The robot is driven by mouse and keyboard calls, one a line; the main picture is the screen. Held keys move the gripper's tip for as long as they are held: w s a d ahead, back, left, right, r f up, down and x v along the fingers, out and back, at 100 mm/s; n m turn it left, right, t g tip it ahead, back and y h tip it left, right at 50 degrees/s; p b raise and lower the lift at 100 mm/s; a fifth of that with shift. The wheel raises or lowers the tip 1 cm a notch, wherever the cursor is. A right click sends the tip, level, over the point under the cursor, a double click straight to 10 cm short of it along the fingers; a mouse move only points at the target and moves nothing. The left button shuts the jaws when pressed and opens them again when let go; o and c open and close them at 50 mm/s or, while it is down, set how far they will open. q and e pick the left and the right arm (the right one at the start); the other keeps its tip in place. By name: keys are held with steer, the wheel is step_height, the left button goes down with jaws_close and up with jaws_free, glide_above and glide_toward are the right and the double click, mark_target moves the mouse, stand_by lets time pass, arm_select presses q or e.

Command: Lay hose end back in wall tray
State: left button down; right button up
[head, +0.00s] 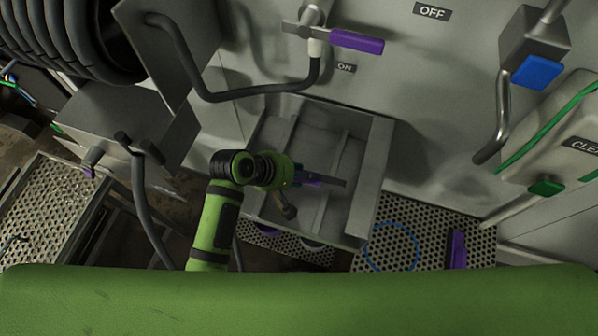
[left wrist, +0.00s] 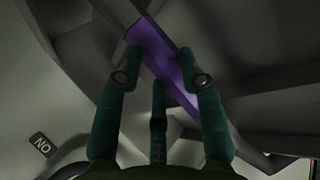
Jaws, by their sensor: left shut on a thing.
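My left gripper (head: 303,179) is over the open wall tray (head: 370,180), a grey box with thin upright dividers. It is shut on the hose end (head: 333,183), which has a purple grip and a grey tip pointing right. In the left wrist view, the purple part of the hose end (left wrist: 160,58) runs slantwise between the green fingers. The hose end appears within the tray's outline; I cannot tell whether it touches the tray's floor or a divider. My arm hides part of the tray's left side. My right gripper is not in view.
A purple-handled valve lever (head: 357,42) is on the wall above the tray, with a dark hose (head: 235,96) curving left from beneath it. A blue-handled valve (head: 537,72) and a metal pipe (head: 493,135) are at right. Perforated grating (head: 425,230) lies below.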

arm_select(q)
steer(key=shift+f, duration=0.25)
steer(key=c, duration=0.7)
jaws_free()
